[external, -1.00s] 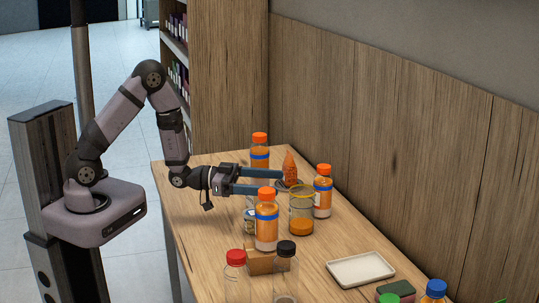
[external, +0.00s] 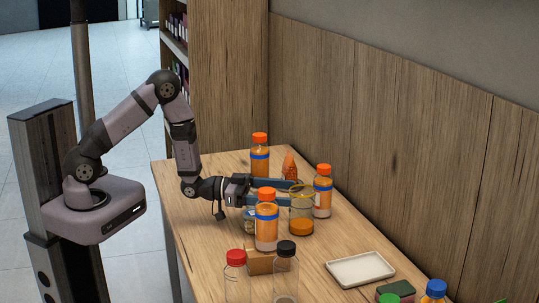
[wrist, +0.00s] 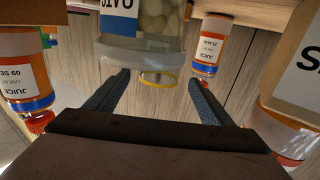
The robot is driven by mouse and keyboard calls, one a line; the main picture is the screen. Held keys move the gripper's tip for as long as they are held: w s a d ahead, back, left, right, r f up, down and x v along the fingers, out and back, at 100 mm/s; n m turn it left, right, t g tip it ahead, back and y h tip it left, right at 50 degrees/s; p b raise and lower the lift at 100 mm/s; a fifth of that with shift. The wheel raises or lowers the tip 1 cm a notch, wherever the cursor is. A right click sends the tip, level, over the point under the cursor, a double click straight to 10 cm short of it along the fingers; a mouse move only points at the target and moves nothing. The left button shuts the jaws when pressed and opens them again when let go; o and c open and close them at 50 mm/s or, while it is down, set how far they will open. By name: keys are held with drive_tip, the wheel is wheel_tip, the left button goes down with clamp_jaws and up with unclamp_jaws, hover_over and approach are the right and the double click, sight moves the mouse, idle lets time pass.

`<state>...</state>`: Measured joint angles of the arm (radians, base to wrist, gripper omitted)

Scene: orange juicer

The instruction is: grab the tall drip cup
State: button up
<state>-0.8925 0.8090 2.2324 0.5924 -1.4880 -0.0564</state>
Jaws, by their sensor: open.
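The tall drip cup (external: 301,214) is clear with a yellow rim and orange liquid at its bottom. It stands on the table behind and right of a juice bottle. My gripper (external: 293,192) is open and level, its blue fingertips at the cup's upper part; whether they straddle it is unclear. In the wrist view, which looks upside down, a yellow-rimmed clear vessel, apparently the cup (wrist: 159,76), shows between the fingers of my gripper (wrist: 156,84). A labelled jar with pale balls (wrist: 150,20) partly covers it.
A juice bottle (external: 266,226) stands close in front of my fingers, another (external: 322,197) just right of the cup, a third (external: 260,160) behind. An orange cone (external: 290,166) is beyond the fingers. Red-capped (external: 236,280) and black-capped (external: 285,275) bottles stand nearer. A white tray (external: 360,268) lies right.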

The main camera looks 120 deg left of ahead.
drive_tip(key=shift+p+x, duration=0.4)
drive_tip(key=shift+x, duration=1.6)
drive_tip(key=shift+d, duration=0.1)
drive_tip(key=c, duration=1.5)
drive_tip(key=shift+c, duration=0.2)
drive_tip(key=shift+r, duration=0.1)
wheel_tip(320, 180, up, 10)
